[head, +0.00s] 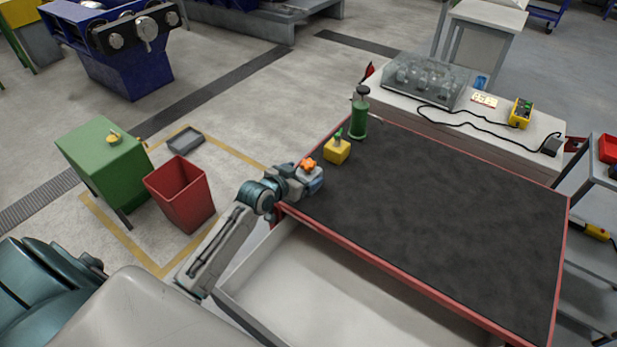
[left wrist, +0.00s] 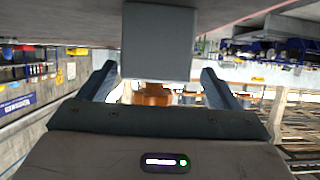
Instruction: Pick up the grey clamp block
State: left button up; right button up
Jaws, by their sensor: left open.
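The grey clamp block (left wrist: 158,40) shows large at the top middle of the left wrist view, with an orange part (left wrist: 152,95) below it in the picture. In the head view an orange star-shaped knob (head: 308,164) shows at the near left corner of the dark table, right at my left gripper (head: 312,180), which hides much of what is under it. The left gripper is open. In the left wrist view its two fingers (left wrist: 160,84) stand apart on either side of the block, with gaps visible; I cannot tell whether either touches it. My right gripper is out of view.
On the red-edged dark table (head: 440,220), a yellow block with a green knob (head: 337,151) and a green cylinder (head: 359,115) stand near the clamp block. The rest of the top is clear. A red bin (head: 180,194) and a green cabinet (head: 105,165) stand left.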

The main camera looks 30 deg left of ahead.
aim_at(304, 174)
pick_arm(q)
jog(key=x, duration=0.1)
jog(key=p+x, duration=0.1)
jog(key=x, duration=0.1)
jog(key=shift+w+d, duration=0.15)
jog(key=shift+d, duration=0.1)
jog(key=shift+w+f, duration=0.3)
jog(key=shift+w, duration=0.25)
jog(key=shift+r, duration=0.1)
jog(key=c, duration=1.5)
